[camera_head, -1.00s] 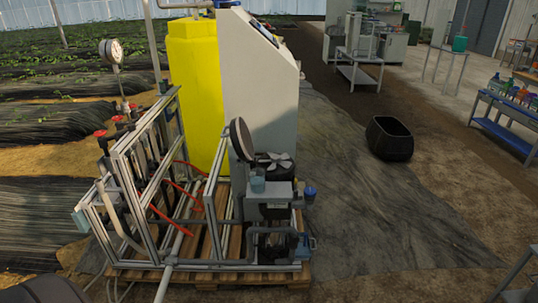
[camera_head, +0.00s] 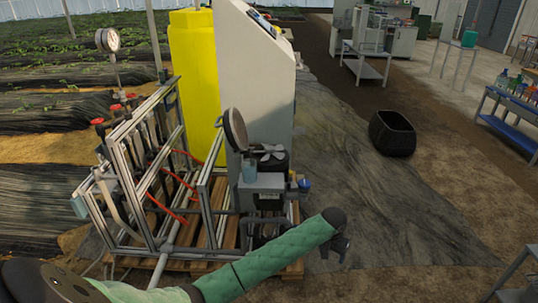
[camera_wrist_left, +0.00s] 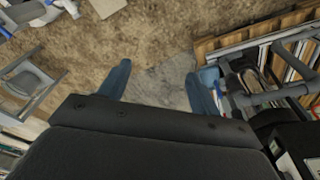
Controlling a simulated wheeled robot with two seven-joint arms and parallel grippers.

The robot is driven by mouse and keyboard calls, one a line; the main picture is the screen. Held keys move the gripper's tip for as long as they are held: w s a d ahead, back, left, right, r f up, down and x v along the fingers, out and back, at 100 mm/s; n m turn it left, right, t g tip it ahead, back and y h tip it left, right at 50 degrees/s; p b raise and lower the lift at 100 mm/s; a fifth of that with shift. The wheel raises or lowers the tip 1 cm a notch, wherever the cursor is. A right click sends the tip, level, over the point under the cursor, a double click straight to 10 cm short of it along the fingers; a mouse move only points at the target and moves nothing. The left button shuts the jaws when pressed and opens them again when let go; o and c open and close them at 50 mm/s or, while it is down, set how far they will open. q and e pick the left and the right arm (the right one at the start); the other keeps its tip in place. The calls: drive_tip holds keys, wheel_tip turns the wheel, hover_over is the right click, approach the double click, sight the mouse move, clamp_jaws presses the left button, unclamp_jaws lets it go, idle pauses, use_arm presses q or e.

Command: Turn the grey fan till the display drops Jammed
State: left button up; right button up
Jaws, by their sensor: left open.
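The grey fan (camera_head: 270,152) sits on top of a dark round housing on the skid, beside a raised round lid (camera_head: 236,130). The display (camera_head: 262,21) is on the sloped top of the tall pale cabinet (camera_head: 252,75). It is seen too edge-on and small to read. My left arm, in a green sleeve, crosses the lower part of the head view. My left gripper (camera_head: 341,248) is to the right of the skid, lower in the picture than the fan and apart from it. In the left wrist view its two blue fingers (camera_wrist_left: 160,88) are spread and empty, above the floor. My right gripper does not show.
A yellow tank (camera_head: 195,85) stands behind the skid's metal frame (camera_head: 125,165) on a wooden pallet (camera_head: 292,268). A black bin (camera_head: 392,133) is on the floor to the right. The floor between skid and bin is clear.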

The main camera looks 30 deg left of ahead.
use_arm(q)
drive_tip(key=w+a+r+n, duration=0.2)
drive_tip(key=w+a+r, duration=0.6)
drive_tip(key=w, duration=0.4)
wheel_tip(320, 180, up, 19)
drive_tip(key=n, duration=1)
hover_over(269, 147)
drive_tip(key=shift+s+d+g+b, duration=0.15)
drive_tip(key=shift+s+g+b, duration=0.1)
drive_tip(key=shift+g+b, duration=0.15)
drive_tip(key=shift+a+n, duration=0.25)
drive_tip(key=shift+n, duration=0.05)
wheel_tip(269, 147, down, 6)
drive_tip(key=shift+w+p, duration=0.1)
drive_tip(key=shift+p, duration=0.45)
drive_tip(key=shift+f, duration=0.8)
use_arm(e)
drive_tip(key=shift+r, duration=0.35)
use_arm(q)
drive_tip(key=shift+d, duration=0.1)
drive_tip(key=shift+c, duration=0.2)
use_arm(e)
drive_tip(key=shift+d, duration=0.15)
use_arm(q)
drive_tip(key=c, duration=0.9)
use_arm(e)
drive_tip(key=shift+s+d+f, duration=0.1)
